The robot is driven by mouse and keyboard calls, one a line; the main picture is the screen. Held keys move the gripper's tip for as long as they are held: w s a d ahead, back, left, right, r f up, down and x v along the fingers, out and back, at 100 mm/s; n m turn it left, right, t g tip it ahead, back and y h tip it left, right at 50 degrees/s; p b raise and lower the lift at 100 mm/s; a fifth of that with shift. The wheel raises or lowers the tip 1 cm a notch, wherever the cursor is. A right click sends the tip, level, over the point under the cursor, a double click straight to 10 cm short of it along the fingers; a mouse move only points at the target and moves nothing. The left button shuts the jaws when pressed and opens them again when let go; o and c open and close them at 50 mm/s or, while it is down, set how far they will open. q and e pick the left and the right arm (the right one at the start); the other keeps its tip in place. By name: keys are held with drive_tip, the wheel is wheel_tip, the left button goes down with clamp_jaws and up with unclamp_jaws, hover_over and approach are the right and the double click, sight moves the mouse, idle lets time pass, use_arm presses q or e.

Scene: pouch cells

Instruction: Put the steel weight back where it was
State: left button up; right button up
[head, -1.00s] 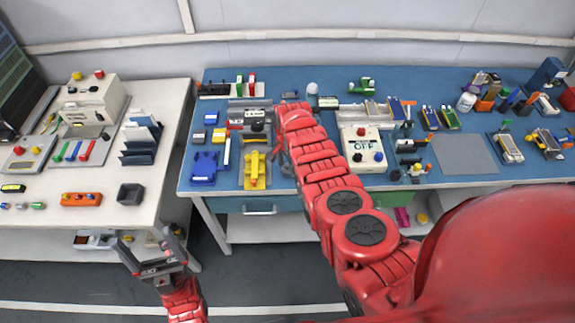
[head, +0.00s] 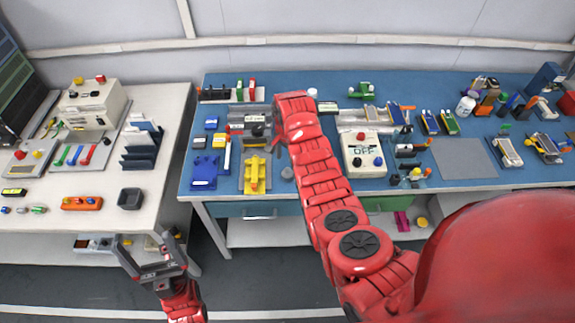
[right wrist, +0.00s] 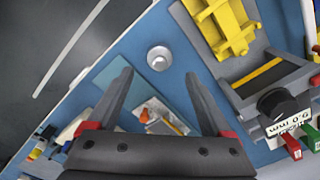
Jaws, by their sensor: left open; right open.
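The steel weight (right wrist: 159,58) is a small round grey piece on the blue bench, seen from above in the right wrist view. In the head view it is a small grey spot (head: 288,173) near the bench's front edge, just left of my right forearm. My right gripper (right wrist: 159,74) is open and empty. Its fingertips point toward the weight, which shows in line with the gap between them; I cannot tell the height. In the head view this gripper is mostly hidden by its arm. My left gripper (head: 145,240) is open and empty, over the floor before the white table.
A yellow fixture (head: 255,172) stands left of the weight; it also shows in the right wrist view (right wrist: 228,28). A gauge with a display (right wrist: 290,120) is close to the right finger. An OFF box (head: 363,155) stands right of my right arm. The bench's front edge is close.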

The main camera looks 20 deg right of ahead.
sight(287, 169)
wheel_tip(287, 169, up, 6)
drive_tip(key=shift+f+b, duration=0.1)
drive_tip(key=shift+b, duration=0.75)
drive_tip(key=shift+s, duration=0.1)
